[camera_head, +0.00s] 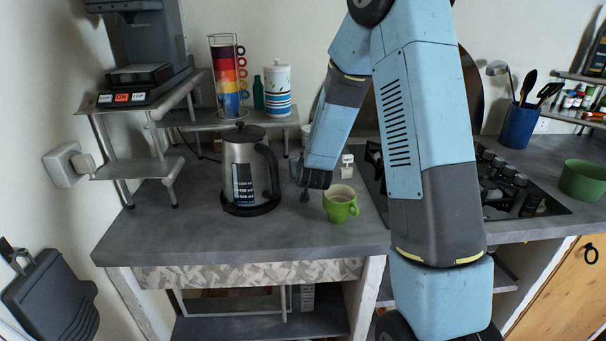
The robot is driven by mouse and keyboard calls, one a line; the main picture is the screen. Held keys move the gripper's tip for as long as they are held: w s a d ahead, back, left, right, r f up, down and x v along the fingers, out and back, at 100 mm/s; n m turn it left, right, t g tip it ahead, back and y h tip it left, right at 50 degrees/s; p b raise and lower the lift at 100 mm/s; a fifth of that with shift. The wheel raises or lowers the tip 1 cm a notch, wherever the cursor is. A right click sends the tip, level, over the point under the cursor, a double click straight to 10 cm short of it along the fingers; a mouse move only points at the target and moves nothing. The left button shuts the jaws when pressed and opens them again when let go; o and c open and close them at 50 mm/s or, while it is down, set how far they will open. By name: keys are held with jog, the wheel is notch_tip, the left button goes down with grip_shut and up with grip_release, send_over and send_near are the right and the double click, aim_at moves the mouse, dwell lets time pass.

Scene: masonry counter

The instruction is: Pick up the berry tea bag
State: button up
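I cannot make out a berry tea bag for sure in the head view. My gripper (304,196) is small and dark, at the end of my light blue arm. It points down just above the grey counter (180,235), between the kettle and the green mug. Its fingers are too small and dark to tell whether they are open or hold anything. A green mug (340,208) stands upright just right of my gripper. A small white item (347,166) stands behind the mug; I cannot tell what it is.
A steel kettle (247,170) stands left of my gripper. A rack of coloured mugs (228,80) and a white canister (277,90) stand on a raised shelf behind. A coffee machine (148,50) is at left. The hob (510,190) and a green pot (583,180) are at right.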

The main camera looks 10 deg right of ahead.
jog(key=shift+c, duration=0.2)
jog(key=c, duration=1)
jog(key=shift+r, duration=0.1)
